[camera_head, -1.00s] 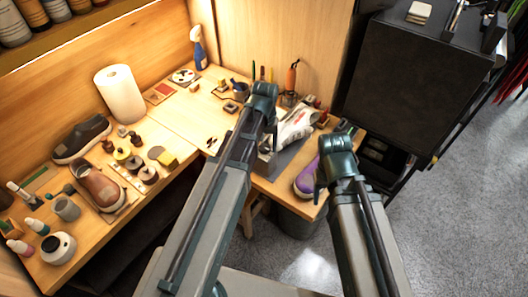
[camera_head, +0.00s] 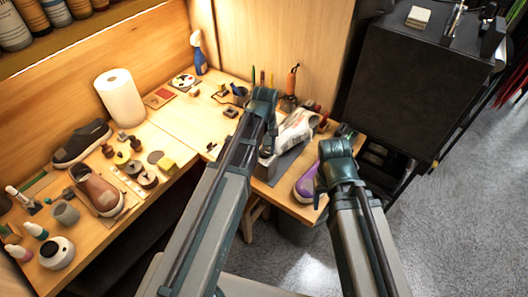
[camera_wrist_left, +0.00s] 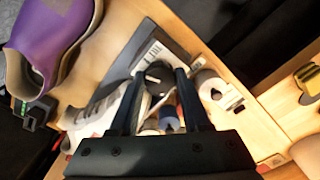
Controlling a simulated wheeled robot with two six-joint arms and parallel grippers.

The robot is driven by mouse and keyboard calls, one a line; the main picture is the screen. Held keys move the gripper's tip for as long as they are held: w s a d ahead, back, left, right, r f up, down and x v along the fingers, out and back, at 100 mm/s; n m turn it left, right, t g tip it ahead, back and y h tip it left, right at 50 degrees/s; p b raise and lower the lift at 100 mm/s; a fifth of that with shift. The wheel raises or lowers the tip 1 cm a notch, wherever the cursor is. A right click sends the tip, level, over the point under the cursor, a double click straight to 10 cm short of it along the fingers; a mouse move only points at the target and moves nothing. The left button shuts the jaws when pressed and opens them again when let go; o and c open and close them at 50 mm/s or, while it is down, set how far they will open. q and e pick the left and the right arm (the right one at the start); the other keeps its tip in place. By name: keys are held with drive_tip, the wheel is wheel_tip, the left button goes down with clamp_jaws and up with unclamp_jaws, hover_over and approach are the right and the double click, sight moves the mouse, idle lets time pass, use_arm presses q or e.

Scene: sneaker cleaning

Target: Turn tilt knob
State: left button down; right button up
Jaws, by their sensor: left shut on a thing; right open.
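A dark round knob (camera_wrist_left: 158,72) shows between the fingertips of my left gripper (camera_wrist_left: 157,78) in the left wrist view. The gripper is shut on it. A white and grey sneaker (camera_wrist_left: 97,108) lies beside the fingers, on or against a grey stand. In the head view my left gripper (camera_head: 269,148) is at the left end of this white sneaker (camera_head: 296,128) and its grey stand (camera_head: 284,163); my arm hides the knob there. My right gripper (camera_head: 321,182) is open beside a purple sneaker (camera_head: 306,182) and seems empty.
A purple sneaker also fills the upper left of the left wrist view (camera_wrist_left: 52,35). Brushes, small jars and a paper roll (camera_head: 121,98) crowd the wooden bench (camera_head: 185,125). A black cabinet (camera_head: 410,85) stands to the right, with open floor in front.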

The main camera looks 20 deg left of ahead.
use_arm(q)
drive_tip(key=shift+n, duration=0.5)
drive_tip(key=n, duration=0.4)
drive_tip(key=shift+n, duration=0.4)
drive_tip(key=n, duration=0.3)
